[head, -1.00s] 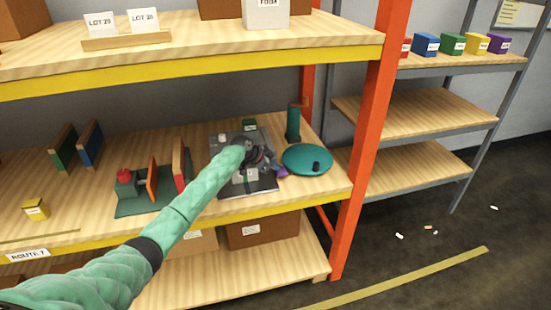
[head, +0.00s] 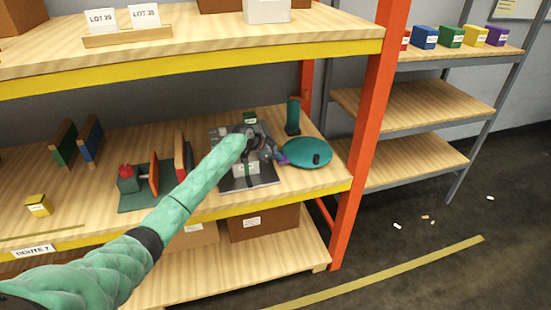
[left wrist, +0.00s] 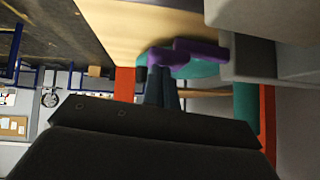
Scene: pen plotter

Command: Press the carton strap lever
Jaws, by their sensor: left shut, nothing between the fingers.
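A grey plate (head: 262,182) on the middle shelf bears a small pale labelled box (head: 246,168) with a dark band, partly covered by my arm. My left gripper (head: 276,155) is over the plate's right side, by the teal disc. A purple part (head: 284,159) shows at the gripper's tip; I cannot tell surely whether it is the strap lever's handle. In the left wrist view, the dark fingers (left wrist: 161,88) are together and empty, with purple pieces (left wrist: 190,52) just beyond their tips. Contact is unclear. My right gripper is not in view.
The teal disc (head: 318,147) with a dark knob and a teal upright cylinder (head: 293,115) stand close on the right. A green base with a red-topped block (head: 127,178) and upright panels stands left. The orange post (head: 367,135) bounds the shelf's right side.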

